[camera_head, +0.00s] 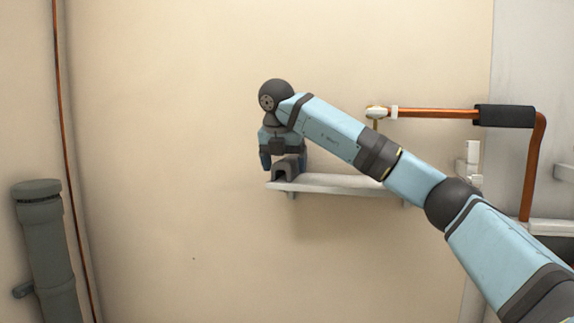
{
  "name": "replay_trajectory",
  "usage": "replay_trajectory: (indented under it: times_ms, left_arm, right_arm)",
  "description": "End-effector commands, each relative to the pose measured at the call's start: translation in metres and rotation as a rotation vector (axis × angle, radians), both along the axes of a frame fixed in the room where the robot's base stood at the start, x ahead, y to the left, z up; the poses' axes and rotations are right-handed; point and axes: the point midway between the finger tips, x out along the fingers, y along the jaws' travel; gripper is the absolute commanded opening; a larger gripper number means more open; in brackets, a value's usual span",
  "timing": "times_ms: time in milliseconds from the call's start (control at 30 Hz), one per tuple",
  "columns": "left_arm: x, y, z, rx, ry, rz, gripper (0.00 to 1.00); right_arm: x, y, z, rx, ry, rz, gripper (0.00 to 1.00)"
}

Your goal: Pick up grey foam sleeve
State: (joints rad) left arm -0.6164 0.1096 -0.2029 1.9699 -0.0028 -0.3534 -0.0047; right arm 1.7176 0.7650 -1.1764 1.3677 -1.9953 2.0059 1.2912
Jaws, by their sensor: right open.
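The grey foam sleeve (288,169) sits on the left end of a white shelf (340,184), its arched, hollow end facing me. My right gripper (283,161) points down over the sleeve. Its two blue fingers are open, one to the left of the sleeve's top and one to its right. I cannot tell whether the fingers touch it. The upper part of the sleeve is partly hidden by the gripper. My left gripper is not in view.
A copper pipe (435,112) with a black sleeve (505,116) runs at the right behind my right arm. A thick grey pipe (45,235) and a thin copper pipe (66,130) stand at the left. The wall between is bare.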

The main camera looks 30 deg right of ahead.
Motion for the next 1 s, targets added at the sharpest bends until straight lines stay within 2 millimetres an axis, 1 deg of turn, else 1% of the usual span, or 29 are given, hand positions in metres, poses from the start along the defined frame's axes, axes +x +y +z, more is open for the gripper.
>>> replay_trajectory:
  times_ms: [133, 333, 367, 400, 467, 500, 567, 600, 833, 1000]
  left_arm:
    - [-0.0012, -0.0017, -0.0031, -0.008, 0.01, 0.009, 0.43]
    - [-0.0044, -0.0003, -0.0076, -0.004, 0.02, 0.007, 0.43]
    - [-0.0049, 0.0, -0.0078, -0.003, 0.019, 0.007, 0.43]
    - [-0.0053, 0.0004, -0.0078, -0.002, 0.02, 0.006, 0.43]
    - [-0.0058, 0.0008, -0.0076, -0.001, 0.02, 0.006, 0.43]
    - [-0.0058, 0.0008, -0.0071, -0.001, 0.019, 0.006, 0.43]
    - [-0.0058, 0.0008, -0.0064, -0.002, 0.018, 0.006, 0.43]
    - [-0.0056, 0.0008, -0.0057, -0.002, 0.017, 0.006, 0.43]
    - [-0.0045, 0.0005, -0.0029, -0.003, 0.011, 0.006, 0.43]
    - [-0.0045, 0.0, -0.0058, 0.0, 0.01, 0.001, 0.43]
  right_arm:
    - [0.0017, -0.0023, -0.007, -0.001, -0.001, 0.0, 0.81]
    - [0.0018, -0.0025, -0.0074, 0.0, -0.001, 0.0, 0.81]
    - [0.0018, -0.0025, -0.0074, 0.0, -0.001, 0.0, 0.79]
    - [0.0018, -0.0025, -0.0074, 0.0, -0.001, 0.0, 0.69]
    - [0.0017, -0.0025, -0.0073, 0.0, -0.001, 0.0, 0.56]
    - [0.0018, -0.0026, -0.0073, 0.0, -0.001, 0.0, 0.46]
    - [0.0018, -0.0026, -0.0073, 0.0, -0.001, 0.0, 0.33]
    - [0.0018, -0.0026, -0.0073, 0.0, -0.001, 0.0, 0.28]
    - [0.0018, -0.0026, -0.0073, 0.0, 0.0, 0.0, 0.28]
    - [0.0009, -0.0014, -0.0046, 0.0, -0.003, 0.0, 0.28]
